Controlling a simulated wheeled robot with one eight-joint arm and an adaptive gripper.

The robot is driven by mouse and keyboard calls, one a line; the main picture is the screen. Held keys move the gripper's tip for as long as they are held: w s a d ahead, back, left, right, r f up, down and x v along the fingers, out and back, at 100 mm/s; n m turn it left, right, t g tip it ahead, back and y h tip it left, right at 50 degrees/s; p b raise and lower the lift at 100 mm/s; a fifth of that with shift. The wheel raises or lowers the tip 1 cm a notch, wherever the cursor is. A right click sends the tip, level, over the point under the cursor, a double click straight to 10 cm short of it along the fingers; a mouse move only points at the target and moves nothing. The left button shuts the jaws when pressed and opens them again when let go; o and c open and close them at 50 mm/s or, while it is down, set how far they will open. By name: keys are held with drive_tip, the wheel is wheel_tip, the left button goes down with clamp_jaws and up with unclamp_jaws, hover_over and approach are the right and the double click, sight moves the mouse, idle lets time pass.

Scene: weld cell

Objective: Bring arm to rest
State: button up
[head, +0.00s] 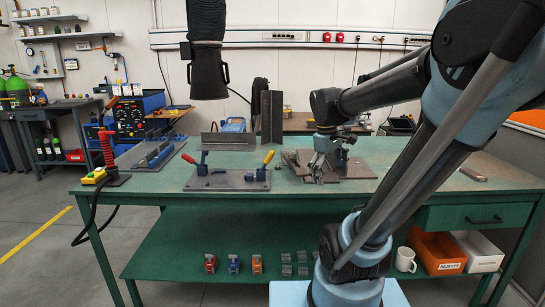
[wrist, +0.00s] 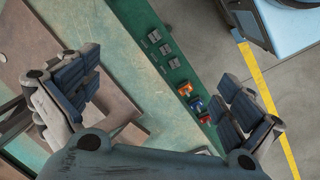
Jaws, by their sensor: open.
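My arm comes in from the right in the head view and bends down over the green workbench (head: 240,158). My gripper (head: 322,168) hangs above the right part of the bench, in front of brown metal plates (head: 352,168). In the wrist view, the two fingers of my gripper (wrist: 158,105) are far apart, with nothing between them. The bench top (wrist: 130,55) and the lower shelf edge show beneath the fingers. Whether the fingertips touch the plates in the head view cannot be told.
A fixture with red and yellow handles (head: 228,180) stands left of my gripper. A dark upright angle piece (head: 271,117) stands behind. A black extraction hood (head: 207,75) hangs overhead. Small clamps (head: 233,263), a mug (head: 405,259) and an orange bin (head: 437,252) sit on the lower shelf.

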drive_tip(key=s+f+m+t+y, duration=0.1)
drive_tip(key=s+f+m, duration=0.6)
drive_tip(key=s+f, duration=0.4)
drive_tip(key=shift+s+a+f+m+y, duration=0.15)
drive_tip(key=shift+s+f+m+y, duration=0.25)
drive_tip(key=shift+s, duration=0.45)
drive_tip(key=shift+w+f, duration=0.15)
drive_tip(key=shift+w, duration=0.3)
